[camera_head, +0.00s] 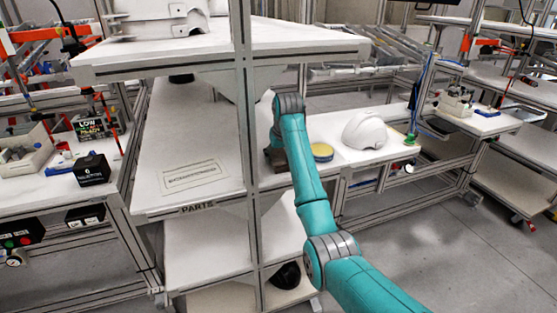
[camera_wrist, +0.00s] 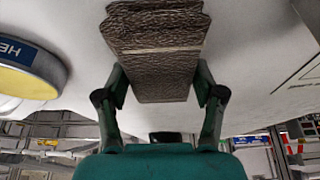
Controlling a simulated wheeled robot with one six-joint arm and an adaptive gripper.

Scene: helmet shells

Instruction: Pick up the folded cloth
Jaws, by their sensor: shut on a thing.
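The folded cloth (camera_wrist: 155,38) is a brown-grey, ribbed, layered bundle in the wrist view. My gripper (camera_wrist: 161,76) has one finger on each side of its near end and is shut on it. The cloth lies against or very close to a white surface; I cannot tell whether it is lifted clear. In the head view a dark brown part of the cloth (camera_head: 274,158) shows beside the shelf post, below my wrist. My fingers are mostly hidden there by the arm and post.
A grey upright post (camera_head: 246,120) stands just left of my arm. An upper shelf (camera_head: 215,52) hangs above. The left shelf area is mostly clear.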

